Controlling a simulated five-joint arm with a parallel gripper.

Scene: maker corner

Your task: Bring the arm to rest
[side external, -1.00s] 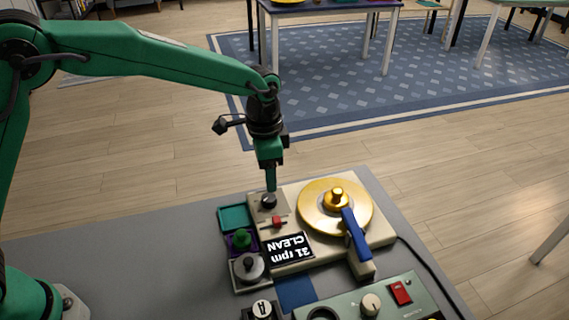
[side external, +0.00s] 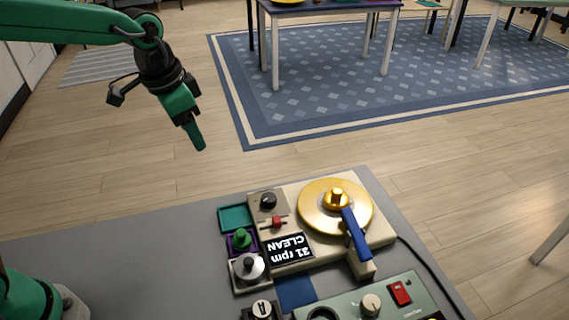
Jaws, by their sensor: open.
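My gripper (side external: 196,136) is at the upper left in the side external view, raised well above the table and tilted, its tip pointing down and to the right. It is open, and nothing shows in it. It is clear of the cream turntable machine (side external: 322,259) on the grey table (side external: 120,262). The machine has a gold disc (side external: 313,213), a blue arm (side external: 354,233) reaching over the disc, a black knob (side external: 268,200), a red switch (side external: 277,221) and a display (side external: 290,248) reading "31 rpm CLEAN" upside down.
Left of the machine are a teal tray (side external: 235,217), a green knobbed piece (side external: 240,239) and a grey knobbed piece (side external: 250,266). A green-grey control box (side external: 345,308) with a red switch stands in front. The table's left part is clear.

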